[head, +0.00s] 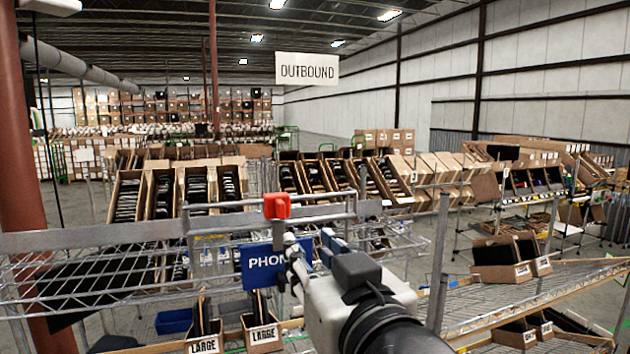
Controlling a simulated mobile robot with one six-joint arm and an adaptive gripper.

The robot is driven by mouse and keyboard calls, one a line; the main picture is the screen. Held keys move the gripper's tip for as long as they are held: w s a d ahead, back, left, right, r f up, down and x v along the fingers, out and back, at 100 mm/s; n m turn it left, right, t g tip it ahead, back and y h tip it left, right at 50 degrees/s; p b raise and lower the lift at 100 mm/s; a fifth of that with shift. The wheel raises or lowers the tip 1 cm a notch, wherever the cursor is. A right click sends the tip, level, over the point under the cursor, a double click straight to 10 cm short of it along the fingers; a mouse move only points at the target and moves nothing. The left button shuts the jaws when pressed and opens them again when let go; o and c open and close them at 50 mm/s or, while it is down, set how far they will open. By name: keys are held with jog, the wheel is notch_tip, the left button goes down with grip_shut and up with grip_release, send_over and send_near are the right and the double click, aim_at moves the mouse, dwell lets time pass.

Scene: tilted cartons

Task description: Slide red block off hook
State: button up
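The red block (277,206) sits up on a grey metal rail (230,222) near the middle of the head view. A metal piece runs down below the block, and the hook's exact shape is too small to make out. My gripper (309,243) is below and to the right of the block, apart from it in the picture. Its two fingers are spread, with blue showing between them, and nothing is held.
Wire shelving (90,275) spreads left, and another wire shelf (530,290) lies right. A grey post (438,260) stands right of my arm. Tilted cartons (195,190) line the rack behind the rail. Air above the block looks free.

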aim_at(282, 208)
jog(key=x, duration=0.5)
jog(key=p+x, duration=0.1)
jog(key=x, duration=0.5)
jog(key=r+p+x, duration=0.1)
jog(key=x, duration=0.5)
jog(key=shift+w, duration=0.2)
jog(key=shift+c, duration=0.2)
grip_shut()
